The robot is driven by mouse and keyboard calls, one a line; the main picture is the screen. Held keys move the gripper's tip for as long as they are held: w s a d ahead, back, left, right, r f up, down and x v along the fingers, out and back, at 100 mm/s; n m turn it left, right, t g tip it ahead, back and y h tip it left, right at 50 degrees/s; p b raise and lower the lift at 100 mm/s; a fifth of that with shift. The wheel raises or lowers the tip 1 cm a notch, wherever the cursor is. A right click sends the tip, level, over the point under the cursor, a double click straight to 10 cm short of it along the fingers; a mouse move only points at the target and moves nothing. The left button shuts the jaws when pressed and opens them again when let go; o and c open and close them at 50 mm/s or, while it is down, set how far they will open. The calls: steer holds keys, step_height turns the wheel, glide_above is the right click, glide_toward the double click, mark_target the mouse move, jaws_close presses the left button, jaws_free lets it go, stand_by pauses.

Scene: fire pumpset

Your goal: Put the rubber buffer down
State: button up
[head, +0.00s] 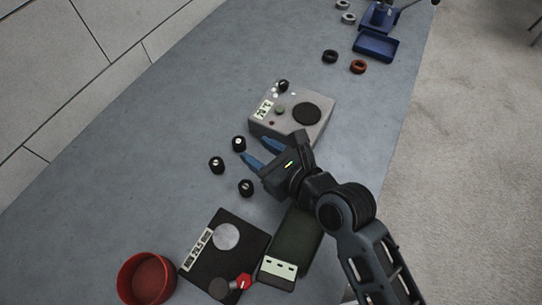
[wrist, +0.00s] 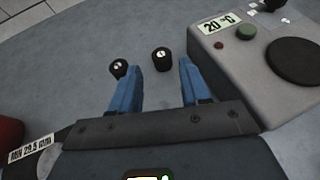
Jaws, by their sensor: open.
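Several small black cylinders with white-marked tops, which look like rubber buffers, stand on the grey bench. One buffer (head: 239,143) is just ahead of my gripper (head: 256,150), a second buffer (head: 217,164) is farther left, and a third buffer (head: 246,187) is nearer. In the wrist view my gripper (wrist: 158,70) is open, its blue fingers apart with nothing held between them. The first buffer (wrist: 162,59) shows in the gap just beyond the fingertips; the second (wrist: 119,68) is beside the left fingertip. The third is not seen there.
A grey instrument box (head: 292,112) with a 20 °C label is close to my gripper's right. A black gauge box (head: 226,254), red bowl (head: 147,279) and dark green case (head: 297,240) are in front. Rings and a blue tray (head: 376,46) are at the far end.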

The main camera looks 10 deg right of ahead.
steer(key=shift+v, duration=1.75)
